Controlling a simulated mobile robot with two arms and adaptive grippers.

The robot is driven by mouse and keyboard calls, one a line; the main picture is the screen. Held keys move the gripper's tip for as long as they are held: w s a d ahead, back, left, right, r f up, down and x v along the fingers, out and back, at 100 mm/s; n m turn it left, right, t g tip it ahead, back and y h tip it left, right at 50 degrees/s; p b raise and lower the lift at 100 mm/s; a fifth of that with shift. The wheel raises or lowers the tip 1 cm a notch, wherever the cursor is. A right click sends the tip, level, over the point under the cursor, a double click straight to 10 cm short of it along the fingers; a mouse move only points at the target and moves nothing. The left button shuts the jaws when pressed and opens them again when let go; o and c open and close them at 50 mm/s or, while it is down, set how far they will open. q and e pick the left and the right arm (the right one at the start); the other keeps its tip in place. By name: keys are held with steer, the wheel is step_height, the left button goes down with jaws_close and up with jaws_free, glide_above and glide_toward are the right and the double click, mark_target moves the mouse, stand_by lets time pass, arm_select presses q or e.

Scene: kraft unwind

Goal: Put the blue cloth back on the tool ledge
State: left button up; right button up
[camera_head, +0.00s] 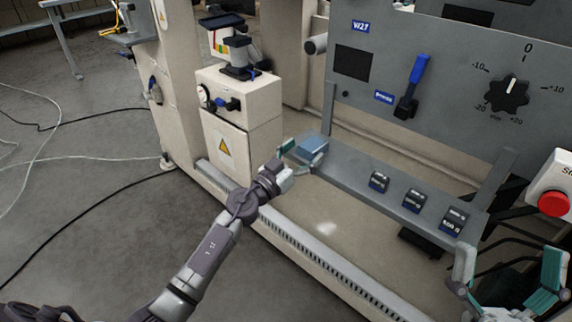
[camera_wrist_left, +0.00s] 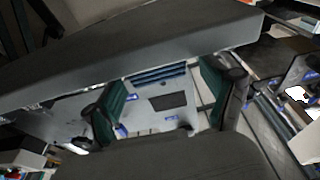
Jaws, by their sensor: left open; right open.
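The blue cloth (camera_head: 313,146), a folded flat block, is at the left end of the grey tool ledge (camera_head: 345,167) in the head view. It appears to lie on the ledge, though its underside is hidden. My left gripper (camera_head: 303,156) is open, with its fingers around the near side of the cloth. My right gripper (camera_head: 507,277) is open and empty at the lower right, near the ledge's right end.
Several dark blocks with blue labels, such as this one (camera_head: 379,182), stand on the ledge to the right. Behind is a grey panel (camera_head: 445,70) with a blue-handled lever (camera_head: 413,85) and a black dial (camera_head: 508,92). A red button (camera_head: 553,203) sits at the far right.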

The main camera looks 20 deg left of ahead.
arm_select(q)
steer(key=v, duration=0.9)
steer(key=s+d+r+t, duration=0.3)
steer(key=s+d+r, duration=0.2)
steer(key=s+r, duration=0.3)
steer(key=s+d+r+n+t, duration=0.1)
steer(key=s+d+r+t, duration=0.1)
steer(key=s+d+r, duration=0.3)
steer(key=s+r, duration=0.3)
steer(key=s, duration=0.3)
steer(key=shift+d+r+t, duration=0.2)
steer(key=shift+d+t, duration=0.1)
steer(key=shift+t, duration=0.1)
arm_select(e)
steer(key=w+f+g, duration=0.1)
steer(key=w+f+g+h, duration=0.1)
steer(key=shift+w+a+f, duration=0.2)
steer(key=shift+w, duration=0.2)
arm_select(q)
steer(key=shift+w+p, duration=0.15)
steer(key=shift+p, duration=0.25)
